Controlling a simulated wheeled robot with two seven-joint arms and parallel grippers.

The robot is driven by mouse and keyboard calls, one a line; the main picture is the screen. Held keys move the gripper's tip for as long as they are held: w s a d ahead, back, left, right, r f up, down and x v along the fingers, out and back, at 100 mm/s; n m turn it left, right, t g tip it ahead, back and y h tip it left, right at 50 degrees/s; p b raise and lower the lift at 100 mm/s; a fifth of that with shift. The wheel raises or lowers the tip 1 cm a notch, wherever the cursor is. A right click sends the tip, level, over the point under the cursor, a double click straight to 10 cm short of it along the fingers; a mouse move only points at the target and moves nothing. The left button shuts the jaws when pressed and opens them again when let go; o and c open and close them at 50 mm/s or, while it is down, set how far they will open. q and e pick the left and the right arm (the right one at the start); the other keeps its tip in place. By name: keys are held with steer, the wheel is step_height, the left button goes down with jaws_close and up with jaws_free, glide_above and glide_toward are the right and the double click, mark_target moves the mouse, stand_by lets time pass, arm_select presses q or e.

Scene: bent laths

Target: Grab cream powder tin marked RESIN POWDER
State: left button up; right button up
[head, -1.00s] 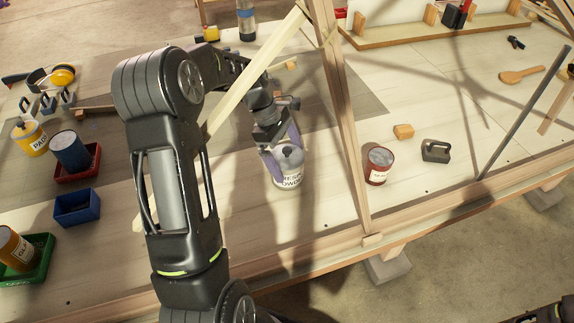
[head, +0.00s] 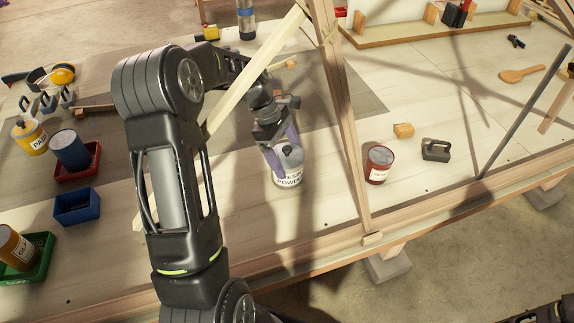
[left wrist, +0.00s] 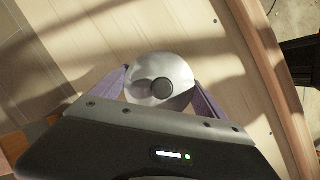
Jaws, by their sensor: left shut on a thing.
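The cream powder tin (head: 288,178) stands upright on the bench, its label partly covered so that only part of the wording shows. In the left wrist view its round pale lid (left wrist: 158,80) with a dark knob sits between the fingers. My left gripper (head: 283,158) reaches down over the tin and is shut on it, one purple finger on each side. The tin's base looks to be at the bench top; I cannot tell whether there is a gap under it. A dark part at the head view's bottom right corner may be my right arm; no right gripper shows.
Wooden laths (head: 345,130) rise just right of the tin, and another slants behind my arm. A red tin (head: 378,165), a wooden block (head: 403,131) and a dark handled block (head: 436,151) stand further right. A blue box (head: 77,207) lies left. The bench front edge is close.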

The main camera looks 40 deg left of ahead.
arm_select(q)
steer(key=c, duration=0.7)
step_height(320, 180, up, 9)
steer(key=shift+w+f+b, duration=0.1)
steer(key=shift+b, duration=0.95)
steer(key=shift+r, duration=0.6)
